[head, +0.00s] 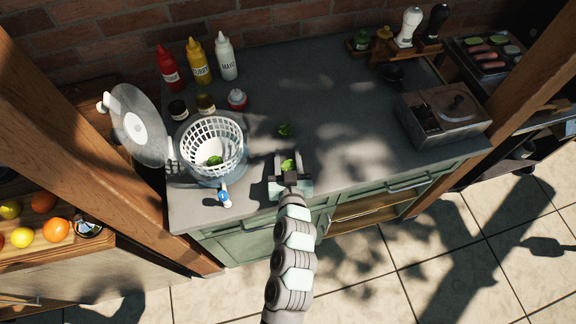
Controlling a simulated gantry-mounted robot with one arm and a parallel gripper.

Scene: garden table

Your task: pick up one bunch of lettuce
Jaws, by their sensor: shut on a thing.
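My gripper (289,168) is over the front of the grey counter, right of the salad spinner, and shut on a small green bunch of lettuce (288,164). Whether the bunch is lifted clear of the counter is hard to tell. Another bunch of lettuce (285,130) lies on the counter a little behind my gripper. A third piece of green lettuce (215,160) sits inside the white basket (213,135) of the salad spinner. The spinner stands uncovered at the counter's left side.
The spinner's clear round lid (136,124) is left of the basket. Red, yellow and white sauce bottles (198,60) stand behind, with small jars (206,104) in front. A metal box (443,114) stands at the right. The counter's middle (340,100) is clear. A wooden post (90,130) rises at the left.

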